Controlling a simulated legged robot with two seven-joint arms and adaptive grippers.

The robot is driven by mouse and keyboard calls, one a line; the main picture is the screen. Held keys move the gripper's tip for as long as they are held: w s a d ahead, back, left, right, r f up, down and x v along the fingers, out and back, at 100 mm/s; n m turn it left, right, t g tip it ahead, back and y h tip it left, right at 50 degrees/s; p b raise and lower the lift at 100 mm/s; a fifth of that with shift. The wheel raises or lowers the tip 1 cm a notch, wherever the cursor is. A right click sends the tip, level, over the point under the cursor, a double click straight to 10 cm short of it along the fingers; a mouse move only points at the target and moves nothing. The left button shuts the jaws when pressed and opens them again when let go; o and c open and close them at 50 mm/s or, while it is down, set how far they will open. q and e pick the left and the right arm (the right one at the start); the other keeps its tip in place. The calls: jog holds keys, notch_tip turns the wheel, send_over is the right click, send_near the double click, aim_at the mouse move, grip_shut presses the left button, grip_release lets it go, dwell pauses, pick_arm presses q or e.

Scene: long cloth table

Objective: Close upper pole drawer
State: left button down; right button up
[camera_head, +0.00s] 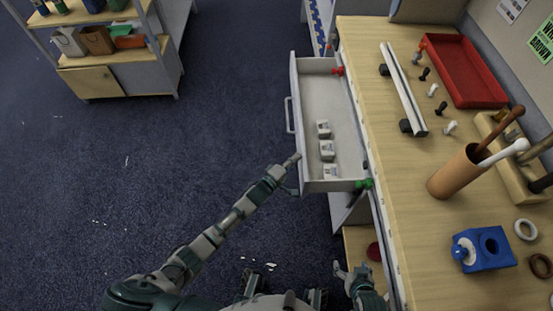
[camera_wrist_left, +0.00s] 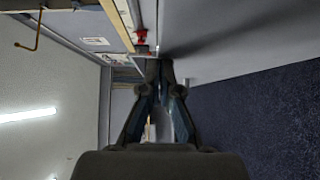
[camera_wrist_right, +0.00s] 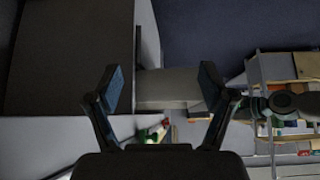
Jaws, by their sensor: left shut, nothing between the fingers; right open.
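The upper pole drawer (camera_head: 318,88) is pulled out to the left of the wooden table in the head view. It is a white, shallow drawer with several small white boxes (camera_head: 326,150) inside and a handle (camera_head: 289,115) on its left front. My left gripper (camera_head: 294,160) is shut and empty at the drawer's near left corner; whether it touches is unclear. In the left wrist view its fingertips (camera_wrist_left: 160,62) meet in front of a pale panel. My right gripper (camera_head: 350,268) is open and empty, low beside the table's near left edge; it also shows in the right wrist view (camera_wrist_right: 160,80).
The wooden table (camera_head: 440,240) carries a red tray (camera_head: 465,70), a brown cup (camera_head: 455,175), a blue block (camera_head: 486,250) and a white rail (camera_head: 404,88). Red and green clips (camera_head: 364,184) sit by the drawer's table-side corners. Open blue carpet lies to the left.

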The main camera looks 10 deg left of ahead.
pick_arm(q)
jog(key=w+d+b, duration=0.1)
jog(key=d, duration=0.4)
jog(key=w+d+b, duration=0.2)
jog(key=d, duration=0.3)
jog(key=w+d+b, duration=0.1)
jog(key=d, duration=0.5)
jog(key=shift+w+f+b, duration=0.15)
jog(key=shift+w+b, duration=0.1)
jog(key=shift+b, duration=0.1)
jog(key=shift+w+d, duration=0.15)
jog(key=shift+d, duration=0.7)
pick_arm(e)
jog(key=w+a+r+t+y, duration=0.3)
jog(key=w+r+t, duration=0.6)
jog(key=r+t, duration=0.1)
jog(key=shift+w+a+r, duration=0.15)
jog(key=shift+w+a, duration=0.05)
pick_arm(q)
jog(key=shift+a, duration=0.35)
pick_arm(e)
jog(key=shift+a, duration=0.25)
